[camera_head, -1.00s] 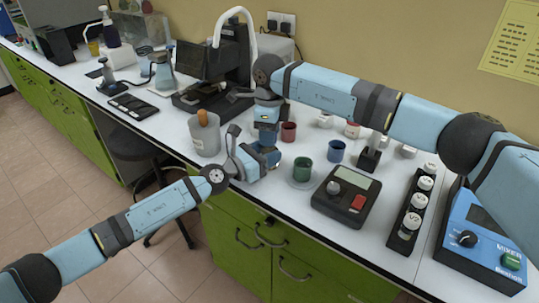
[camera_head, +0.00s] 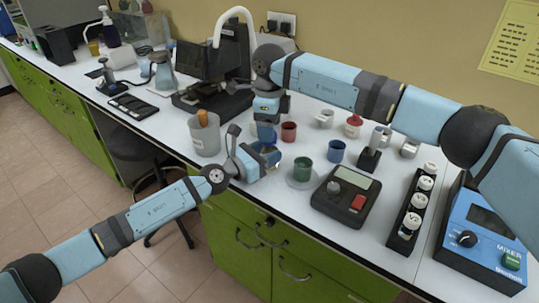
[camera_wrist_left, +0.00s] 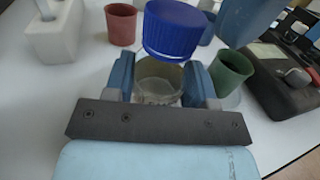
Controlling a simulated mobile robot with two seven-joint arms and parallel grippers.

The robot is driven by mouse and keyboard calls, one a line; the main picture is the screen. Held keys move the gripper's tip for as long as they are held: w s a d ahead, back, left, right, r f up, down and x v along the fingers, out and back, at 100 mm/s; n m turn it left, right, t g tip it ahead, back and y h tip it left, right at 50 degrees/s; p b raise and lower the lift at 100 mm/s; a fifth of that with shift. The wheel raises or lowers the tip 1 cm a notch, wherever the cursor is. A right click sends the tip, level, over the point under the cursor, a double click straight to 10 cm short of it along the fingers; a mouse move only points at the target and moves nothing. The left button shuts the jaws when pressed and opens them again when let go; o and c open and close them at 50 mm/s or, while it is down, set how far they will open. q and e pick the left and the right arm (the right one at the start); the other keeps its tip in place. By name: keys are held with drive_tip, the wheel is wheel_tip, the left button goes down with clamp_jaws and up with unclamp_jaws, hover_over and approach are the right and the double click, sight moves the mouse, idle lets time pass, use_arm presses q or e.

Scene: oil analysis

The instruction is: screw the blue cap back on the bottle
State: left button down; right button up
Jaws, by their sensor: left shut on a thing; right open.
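My left gripper (camera_wrist_left: 160,90) is shut on a clear bottle (camera_wrist_left: 158,82) with a yellowish inside, seen between its fingers in the left wrist view. In the head view this gripper (camera_head: 256,160) is at the front edge of the bench and mostly hides the bottle. The ribbed blue cap (camera_wrist_left: 178,30) is above the bottle and overlaps its top in the wrist view. I cannot tell whether it touches the rim. My right gripper (camera_head: 268,138) points down from above, close over the left one, and is open. Part of it shows beside the cap in the wrist view.
A red cup (camera_head: 289,131), a blue cup (camera_head: 336,151) and a green cup (camera_head: 303,168) stand close to the right. A scale-like device (camera_head: 345,195) and a rack of vials (camera_head: 405,232) are farther right. A grey beaker (camera_head: 205,138) stands left of the grippers.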

wheel_tip(320, 180, up, 10)
idle(0.3)
use_arm(q)
drive_tip(key=shift+c, duration=1.9)
unclamp_jaws()
use_arm(e)
drive_tip(key=shift+f, duration=0.1)
use_arm(q)
drive_tip(key=shift+s+a, duration=0.3)
drive_tip(key=shift+a, duration=0.1)
drive_tip(key=v, duration=1.3)
